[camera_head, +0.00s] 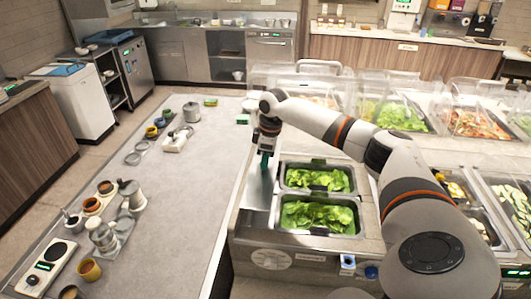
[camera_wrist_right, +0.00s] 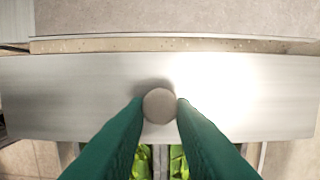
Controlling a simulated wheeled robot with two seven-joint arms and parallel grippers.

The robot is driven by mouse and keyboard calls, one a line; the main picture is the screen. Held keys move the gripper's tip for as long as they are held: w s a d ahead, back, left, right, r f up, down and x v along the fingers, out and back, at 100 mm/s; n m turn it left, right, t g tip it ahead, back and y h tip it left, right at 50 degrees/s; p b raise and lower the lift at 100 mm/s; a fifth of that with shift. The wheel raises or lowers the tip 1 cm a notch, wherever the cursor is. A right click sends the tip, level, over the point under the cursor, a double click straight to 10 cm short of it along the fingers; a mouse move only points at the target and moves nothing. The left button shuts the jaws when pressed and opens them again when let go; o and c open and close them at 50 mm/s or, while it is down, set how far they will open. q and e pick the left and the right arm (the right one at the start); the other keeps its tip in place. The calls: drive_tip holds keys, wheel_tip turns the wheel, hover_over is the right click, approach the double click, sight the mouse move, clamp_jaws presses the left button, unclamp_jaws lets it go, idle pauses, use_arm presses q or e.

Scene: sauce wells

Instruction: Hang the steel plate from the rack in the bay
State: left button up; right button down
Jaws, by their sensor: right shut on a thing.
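The steel plate (camera_head: 258,193) is a long, flat, shiny strip at the left end of the food counter, beside the lettuce wells. In the right wrist view the plate (camera_wrist_right: 80,90) spans nearly the whole width, with a round grey knob (camera_wrist_right: 159,106) near its middle. My right gripper (camera_head: 265,163) is above the plate, and its green fingers (camera_wrist_right: 159,112) are shut on the knob from both sides. I cannot tell whether the plate rests on the counter or is lifted. I cannot make out the rack or bay. My left gripper is out of view.
Two steel wells of lettuce (camera_head: 318,214) sit right of the plate. Clear covers (camera_head: 300,82) stand farther back on the counter. The grey table (camera_head: 170,225) at left holds cups, jars and a scale (camera_head: 45,268), with a wide bare middle.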

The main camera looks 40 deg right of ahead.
drive_tip(key=shift+f+b, duration=1.15)
drive_tip(key=shift+f, duration=2.65)
drive_tip(key=shift+f, duration=0.5)
drive_tip(key=c, duration=1.1)
unclamp_jaws()
drive_tip(key=shift+c, duration=0.2)
drive_tip(key=r+b, duration=0.1)
drive_tip(key=r, duration=0.2)
drive_tip(key=r+b, duration=0.1)
drive_tip(key=r, duration=0.3)
drive_tip(key=s+r+b, duration=0.1)
drive_tip(key=r+b, duration=0.1)
drive_tip(key=r, duration=0.1)
drive_tip(key=shift+d+r, duration=0.3)
drive_tip(key=shift+d, duration=0.1)
drive_tip(key=shift+s+r, duration=0.1)
drive_tip(key=shift+r, duration=0.6)
